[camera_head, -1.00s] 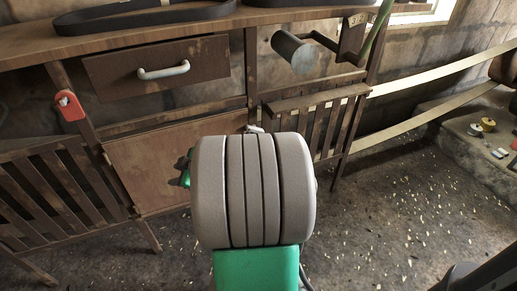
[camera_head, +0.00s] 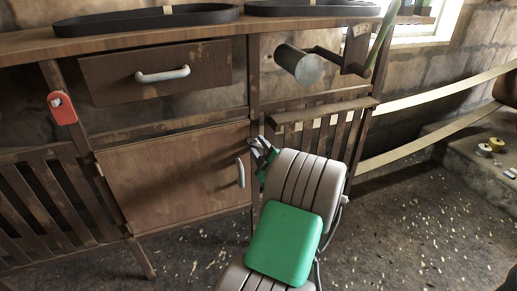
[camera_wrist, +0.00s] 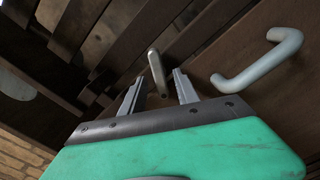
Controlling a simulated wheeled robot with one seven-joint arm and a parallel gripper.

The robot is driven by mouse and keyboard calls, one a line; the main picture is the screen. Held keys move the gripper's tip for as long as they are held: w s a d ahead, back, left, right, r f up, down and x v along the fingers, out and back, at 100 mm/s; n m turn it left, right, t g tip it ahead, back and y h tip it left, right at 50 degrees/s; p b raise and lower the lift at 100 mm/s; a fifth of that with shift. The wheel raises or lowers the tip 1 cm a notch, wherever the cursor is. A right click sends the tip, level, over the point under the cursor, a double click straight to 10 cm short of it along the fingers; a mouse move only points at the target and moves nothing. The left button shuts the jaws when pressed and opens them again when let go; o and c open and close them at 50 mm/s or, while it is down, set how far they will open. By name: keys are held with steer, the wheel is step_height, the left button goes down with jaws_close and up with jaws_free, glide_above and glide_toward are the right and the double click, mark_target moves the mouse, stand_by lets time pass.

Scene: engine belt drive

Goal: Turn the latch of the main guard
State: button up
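The latch (camera_wrist: 157,72) is a short grey metal bar in the wrist view, on the wood beside the edge of a brown door. The door (camera_head: 165,180), which looks like the main guard, is shut and has a pale bar handle (camera_head: 241,172); the handle also shows at the right of the wrist view (camera_wrist: 258,62). My gripper (camera_wrist: 159,88) is open, its two thin fingers on either side of the latch's lower end. I cannot tell whether they touch it. In the head view my gripper (camera_head: 262,150) is at the door's upper right corner and hides the latch.
A drawer (camera_head: 160,72) with a pale handle is above the door. A grey cylinder on a crank (camera_head: 299,64) sticks out above my arm. Slatted panels (camera_head: 60,198) flank the door. Black belts (camera_head: 147,20) lie on the top. A red tag (camera_head: 62,107) hangs at the left.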

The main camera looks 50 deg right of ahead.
jaws_close()
stand_by(0.3)
stand_by(0.3)
